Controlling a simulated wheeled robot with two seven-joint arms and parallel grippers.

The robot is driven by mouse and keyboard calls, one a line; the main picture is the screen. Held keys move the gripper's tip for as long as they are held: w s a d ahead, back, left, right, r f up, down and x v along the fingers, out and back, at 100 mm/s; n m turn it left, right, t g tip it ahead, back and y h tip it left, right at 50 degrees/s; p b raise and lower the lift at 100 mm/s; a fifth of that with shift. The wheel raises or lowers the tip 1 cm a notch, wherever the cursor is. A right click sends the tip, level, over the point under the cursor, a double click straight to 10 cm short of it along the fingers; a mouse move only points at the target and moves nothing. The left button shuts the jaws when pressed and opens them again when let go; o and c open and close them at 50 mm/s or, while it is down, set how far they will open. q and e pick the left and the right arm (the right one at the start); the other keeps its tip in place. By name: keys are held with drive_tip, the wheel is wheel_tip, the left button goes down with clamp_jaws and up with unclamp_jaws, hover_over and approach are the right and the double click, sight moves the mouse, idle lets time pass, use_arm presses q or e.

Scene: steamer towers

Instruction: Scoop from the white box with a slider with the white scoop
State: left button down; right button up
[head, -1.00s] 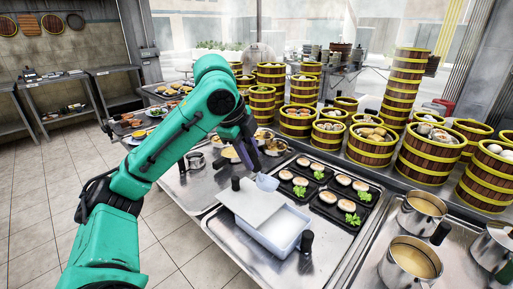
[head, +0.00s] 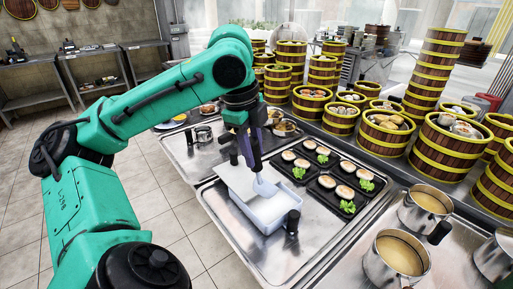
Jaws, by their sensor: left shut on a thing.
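The white box (head: 270,220) stands on the steel counter at the middle of the head view. Its white sliding lid (head: 233,177) covers the far left part, and the near right part is open. A dark knob (head: 233,157) stands on the lid. My left gripper (head: 257,172) points down over the box and is shut on the white scoop (head: 266,188). The scoop's bowl is low at the box's opening, near the lid's edge; I cannot tell whether it touches the contents. My right gripper is out of view.
Steel pots (head: 398,257) stand at the lower right. Bamboo steamers (head: 453,147) line the back. A dark upright handle (head: 293,221) is by the box's near right corner.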

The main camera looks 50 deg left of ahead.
sight(261, 166)
use_arm(q)
drive_tip(key=shift+w+f+b, duration=0.15)
drive_tip(key=shift+f+b, duration=0.15)
drive_tip(key=shift+f, duration=0.15)
drive_tip(key=shift+w+d+f+b, duration=0.1)
drive_tip(key=shift+w+f+b, duration=0.3)
drive_tip(key=shift+f, duration=0.35)
drive_tip(key=shift+w+b+x, duration=0.2)
drive_tip(key=shift+b+x, duration=0.4)
drive_tip(key=shift+x, duration=1)
drive_tip(key=b+x, duration=0.1)
drive_tip(key=x, duration=0.2)
drive_tip(key=shift+w+b, duration=0.1)
drive_tip(key=shift+b, duration=0.2)
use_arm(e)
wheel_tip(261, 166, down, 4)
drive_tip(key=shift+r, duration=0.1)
use_arm(q)
drive_tip(key=shift+w+r, duration=0.1)
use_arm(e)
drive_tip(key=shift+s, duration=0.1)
